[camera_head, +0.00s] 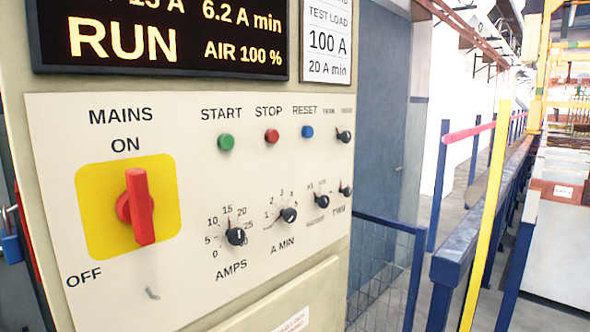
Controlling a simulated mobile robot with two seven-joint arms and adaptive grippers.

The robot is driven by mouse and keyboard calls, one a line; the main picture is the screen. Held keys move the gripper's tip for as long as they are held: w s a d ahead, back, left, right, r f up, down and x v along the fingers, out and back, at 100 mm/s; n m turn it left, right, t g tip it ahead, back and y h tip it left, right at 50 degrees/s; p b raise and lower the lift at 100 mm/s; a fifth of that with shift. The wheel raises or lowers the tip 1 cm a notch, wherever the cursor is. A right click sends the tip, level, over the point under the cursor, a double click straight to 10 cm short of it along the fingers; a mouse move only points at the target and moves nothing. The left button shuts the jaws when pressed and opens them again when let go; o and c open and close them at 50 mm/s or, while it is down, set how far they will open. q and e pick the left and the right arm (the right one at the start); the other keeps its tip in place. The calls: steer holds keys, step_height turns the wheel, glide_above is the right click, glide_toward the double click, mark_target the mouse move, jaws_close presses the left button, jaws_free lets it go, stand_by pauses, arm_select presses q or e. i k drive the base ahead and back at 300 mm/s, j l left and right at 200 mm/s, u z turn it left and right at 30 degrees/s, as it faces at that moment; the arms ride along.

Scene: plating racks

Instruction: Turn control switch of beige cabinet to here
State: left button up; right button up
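The beige cabinet (14,100) fills the left half of the head view, with a pale control panel (60,230) on its front. A red rotary mains switch (138,207) on a yellow square plate (95,200) stands upright, between the labels ON above and OFF at lower left. Several black knobs sit to the right: the AMPS knob (236,237), the A MIN knob (288,215), and smaller ones (322,201), (345,190) and (344,136) whose labels are too small to read. Neither gripper is in view.
Green START (226,142), red STOP (272,136) and blue RESET (308,132) buttons line the panel's upper part. A display (160,40) above reads RUN. Blue railings (385,225) and a yellow post (485,220) stand to the right of the cabinet.

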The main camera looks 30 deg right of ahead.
mark_target(345, 136)
steer(key=l+u, duration=0.3)
steer(key=u, duration=0.15)
steer(key=l+u, duration=0.6)
steer(key=u, duration=0.25)
